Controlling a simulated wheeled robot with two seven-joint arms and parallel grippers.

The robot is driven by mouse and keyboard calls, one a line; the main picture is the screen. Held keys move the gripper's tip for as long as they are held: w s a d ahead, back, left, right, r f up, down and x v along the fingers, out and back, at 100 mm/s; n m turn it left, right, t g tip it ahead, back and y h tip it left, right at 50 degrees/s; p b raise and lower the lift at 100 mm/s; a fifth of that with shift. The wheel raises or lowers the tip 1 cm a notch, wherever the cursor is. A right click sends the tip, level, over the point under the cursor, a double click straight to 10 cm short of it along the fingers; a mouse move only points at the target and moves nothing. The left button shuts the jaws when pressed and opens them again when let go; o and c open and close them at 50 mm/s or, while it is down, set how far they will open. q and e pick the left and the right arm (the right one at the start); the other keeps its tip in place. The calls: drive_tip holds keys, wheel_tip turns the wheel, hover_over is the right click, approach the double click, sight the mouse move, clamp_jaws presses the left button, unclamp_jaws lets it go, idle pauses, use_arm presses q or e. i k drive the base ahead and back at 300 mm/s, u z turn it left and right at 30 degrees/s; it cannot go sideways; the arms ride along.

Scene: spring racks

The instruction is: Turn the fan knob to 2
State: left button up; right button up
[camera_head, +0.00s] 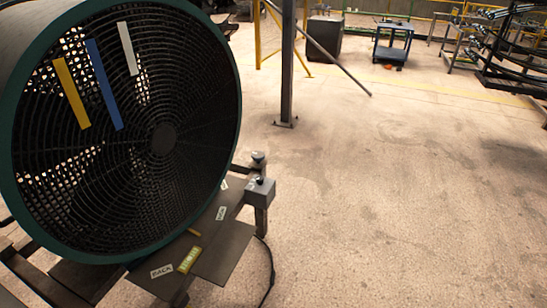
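A large round fan (163,140) with a dark green rim and black grille fills the left of the head view. Beside its lower right, a small grey box (260,192) stands on a short post, with a small dark knob-like part (260,181) on top. A second small dark knob-like part (258,157) shows just behind the box. Number markings and the knob's setting are too small to read. Neither of my grippers is in view, and nothing is seen touching the box.
A dark plate (225,245) under the fan bears small labels, one reading BACK (161,271). A black cable (268,270) runs down to the floor. A dark post (287,70) stands behind. A cart (392,45) and racks (510,50) are far off. The floor at right is clear.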

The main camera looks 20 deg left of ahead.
sight(260, 180)
drive_tip(key=i, duration=3.4)
drive_tip(key=u, duration=3.6)
